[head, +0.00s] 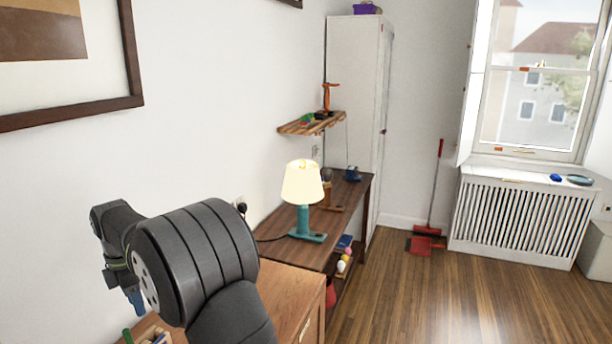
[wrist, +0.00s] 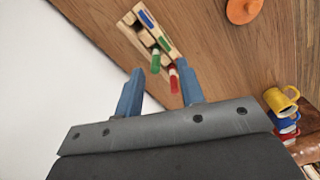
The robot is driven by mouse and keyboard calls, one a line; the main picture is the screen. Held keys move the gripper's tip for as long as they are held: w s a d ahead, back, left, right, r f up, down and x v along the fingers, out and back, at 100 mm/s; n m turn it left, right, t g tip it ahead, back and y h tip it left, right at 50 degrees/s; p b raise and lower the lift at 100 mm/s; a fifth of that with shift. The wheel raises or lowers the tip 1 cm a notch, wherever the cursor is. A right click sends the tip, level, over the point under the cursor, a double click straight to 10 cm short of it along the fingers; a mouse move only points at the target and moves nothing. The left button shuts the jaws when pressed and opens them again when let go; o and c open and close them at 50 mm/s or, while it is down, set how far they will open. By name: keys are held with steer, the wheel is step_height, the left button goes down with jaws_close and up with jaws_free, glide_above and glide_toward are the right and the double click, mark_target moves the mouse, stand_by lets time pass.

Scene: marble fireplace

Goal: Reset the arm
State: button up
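My gripper (wrist: 158,88) shows in the wrist view with its two blue fingers apart and nothing between them. It is above a wooden surface, close to a white wall. In the head view my arm is folded at the lower left. One blue fingertip part (head: 136,300) shows below the wrist there, and the rest of the gripper is hidden behind the arm.
A wooden tray (wrist: 133,21) holds blue, green and red pieces. An orange round object (wrist: 243,10) and stacked mugs, the top one yellow (wrist: 280,100), are at the right. A lit lamp (head: 303,185) stands on a desk (head: 345,195). Floor at right is mostly clear.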

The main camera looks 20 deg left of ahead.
steer(key=w+d+r, duration=0.4)
steer(key=d, duration=0.4)
steer(key=w+d+r, duration=0.3)
steer(key=w+d, duration=0.1)
steer(key=d, duration=0.3)
step_height(320, 180, down, 18)
steer(key=shift+r, duration=0.15)
steer(key=shift+o, duration=1.2)
steer(key=shift+r, duration=0.1)
steer(key=o, duration=1.1)
step_height(320, 180, up, 9)
steer(key=s+n, duration=0.1)
steer(key=n, duration=0.1)
steer(key=shift+s+a+n, duration=0.3)
steer(key=shift+s+a, duration=0.05)
steer(key=shift+a, duration=0.05)
steer(key=shift+o, duration=0.3)
steer(key=shift+n, duration=0.8)
steer(key=r, duration=0.1)
steer(key=s+r, duration=0.1)
steer(key=r, duration=0.3)
steer(key=shift+s+d+r, duration=0.1)
steer(key=shift+s+d, duration=0.15)
step_height(320, 180, down, 9)
steer(key=shift+s+d+f, duration=0.1)
steer(key=shift+s, duration=0.05)
